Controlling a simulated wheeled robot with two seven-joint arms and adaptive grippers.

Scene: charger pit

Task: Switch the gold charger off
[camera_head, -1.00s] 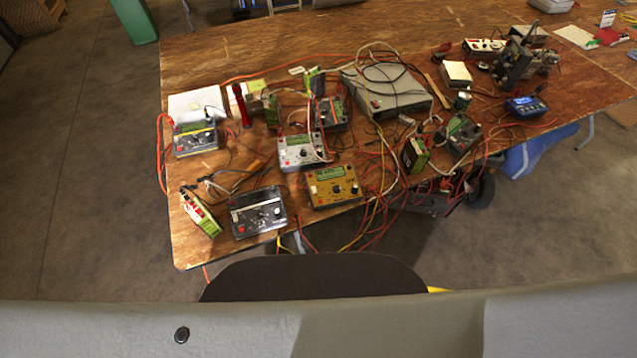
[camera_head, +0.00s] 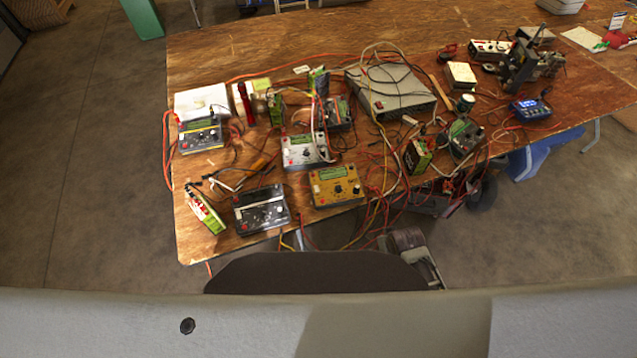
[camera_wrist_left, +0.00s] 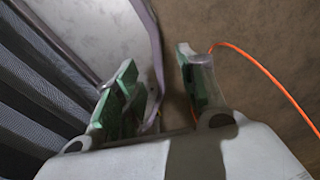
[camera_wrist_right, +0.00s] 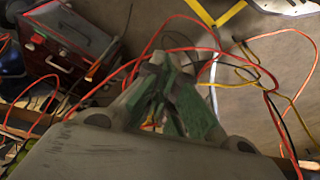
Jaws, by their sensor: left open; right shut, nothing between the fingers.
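The gold charger (camera_head: 336,186) sits near the front edge of the wooden table in the head view. It has a green display, a dark knob and a light switch area at its left; the switch position is too small to tell. My left gripper (camera_wrist_left: 157,68) is open and empty in the left wrist view, away from the chargers, and not in the head view. My right gripper (camera_wrist_right: 160,62) is shut and empty in the right wrist view, among red and yellow cables. Part of my right arm (camera_head: 412,245) shows below the table's front edge.
A black charger (camera_head: 262,210) stands left of the gold one and a silver charger (camera_head: 303,150) behind it. A green battery pack (camera_head: 205,212) lies at the front left. Loose cables hang over the front edge on the right. The table's (camera_head: 260,50) back left is clear.

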